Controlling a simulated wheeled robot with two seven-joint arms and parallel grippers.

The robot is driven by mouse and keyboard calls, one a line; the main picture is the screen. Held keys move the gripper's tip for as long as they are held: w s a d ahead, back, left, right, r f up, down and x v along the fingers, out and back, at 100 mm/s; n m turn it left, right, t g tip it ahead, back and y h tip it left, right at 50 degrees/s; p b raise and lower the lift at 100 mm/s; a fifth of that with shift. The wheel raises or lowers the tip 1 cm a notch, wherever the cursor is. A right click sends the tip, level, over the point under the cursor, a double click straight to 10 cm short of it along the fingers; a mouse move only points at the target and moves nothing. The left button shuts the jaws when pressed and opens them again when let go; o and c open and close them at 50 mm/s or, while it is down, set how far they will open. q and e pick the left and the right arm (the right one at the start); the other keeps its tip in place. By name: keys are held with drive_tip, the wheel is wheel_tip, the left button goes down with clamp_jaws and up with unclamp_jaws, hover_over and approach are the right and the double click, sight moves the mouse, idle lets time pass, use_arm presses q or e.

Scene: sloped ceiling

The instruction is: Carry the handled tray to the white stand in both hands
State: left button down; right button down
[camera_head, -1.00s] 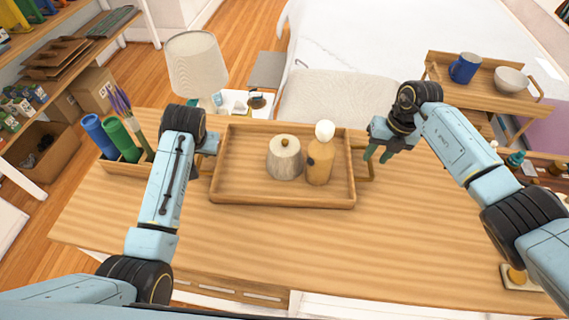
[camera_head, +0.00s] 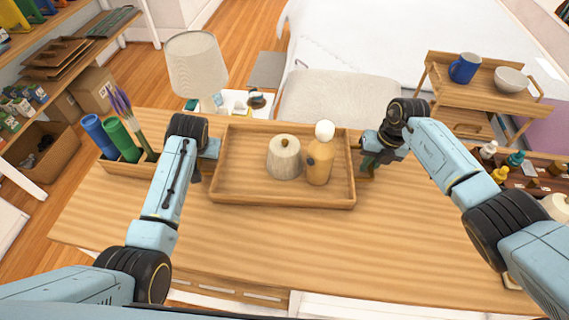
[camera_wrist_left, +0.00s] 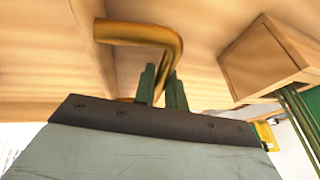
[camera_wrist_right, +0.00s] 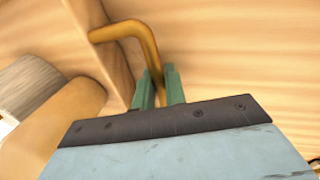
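The wooden handled tray (camera_head: 280,200) lies flat on the wooden table and holds a pale round lidded jar (camera_head: 284,160) and a wooden bottle with a white ball top (camera_head: 319,165). My left gripper (camera_wrist_left: 161,88) is at the tray's left handle (camera_wrist_left: 150,34), its green fingers close together around the bar. My right gripper (camera_wrist_right: 160,88) is likewise closed around the right handle (camera_wrist_right: 128,30). In the head view, arm parts mostly hide both fingertips. I cannot tell surely which thing is the white stand; a small white surface (camera_head: 236,100) stands behind the table beside the lamp.
A box with blue and green tubes (camera_head: 125,165) is left of my left gripper. A lamp (camera_head: 196,65) stands behind the table. A wooden side table (camera_head: 490,90) with a blue mug and white bowl is at back right. Bottles stand at the right. The table front is clear.

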use_arm(q)
drive_tip(key=shift+r, duration=0.25)
use_arm(e)
drive_tip(key=shift+w+r, duration=0.1)
drive_tip(key=shift+r, duration=0.15)
